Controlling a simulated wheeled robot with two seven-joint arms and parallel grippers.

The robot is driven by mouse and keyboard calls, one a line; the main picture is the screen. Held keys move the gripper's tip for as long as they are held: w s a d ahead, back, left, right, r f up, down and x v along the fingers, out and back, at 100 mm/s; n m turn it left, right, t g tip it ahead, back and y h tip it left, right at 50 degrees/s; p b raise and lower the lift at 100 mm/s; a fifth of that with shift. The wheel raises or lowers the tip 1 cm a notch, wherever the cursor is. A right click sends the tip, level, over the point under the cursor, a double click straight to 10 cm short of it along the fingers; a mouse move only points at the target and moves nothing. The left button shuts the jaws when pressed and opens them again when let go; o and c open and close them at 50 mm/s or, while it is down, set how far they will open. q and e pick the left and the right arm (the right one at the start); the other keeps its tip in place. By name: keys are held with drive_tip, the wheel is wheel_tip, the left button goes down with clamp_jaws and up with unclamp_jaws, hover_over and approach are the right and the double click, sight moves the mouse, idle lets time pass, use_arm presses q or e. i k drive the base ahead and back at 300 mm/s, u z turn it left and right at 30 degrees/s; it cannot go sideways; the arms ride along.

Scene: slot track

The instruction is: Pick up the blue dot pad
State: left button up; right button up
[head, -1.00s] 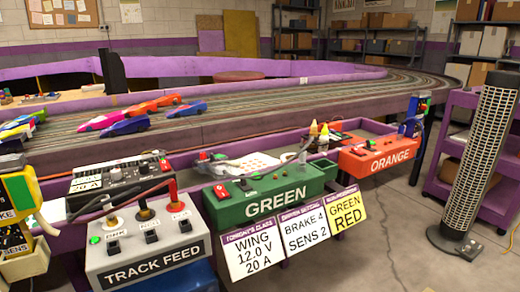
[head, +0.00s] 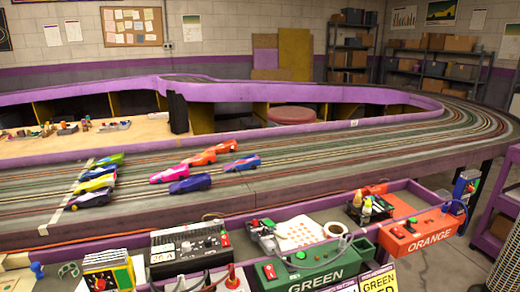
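I cannot make out a blue dot pad. A white sheet with rows of small orange-red dots (head: 299,233) lies in the tray behind the green controller box (head: 310,272). Neither gripper is in view.
A black power supply (head: 189,248) stands left of the dotted sheet. Small bottles (head: 366,208) and an orange controller box (head: 420,232) are to its right. The slot track (head: 300,178) with several cars runs behind the tray. Yellow pads or cards (head: 106,270) stand at the lower left.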

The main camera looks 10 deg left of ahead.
sight(35, 268)
drive_tip(key=u, duration=1.5)
drive_tip(key=k, duration=0.5)
drive_tip(key=u, duration=1.6)
drive_tip(key=i, duration=1.4)
drive_tip(key=z, duration=1.8)
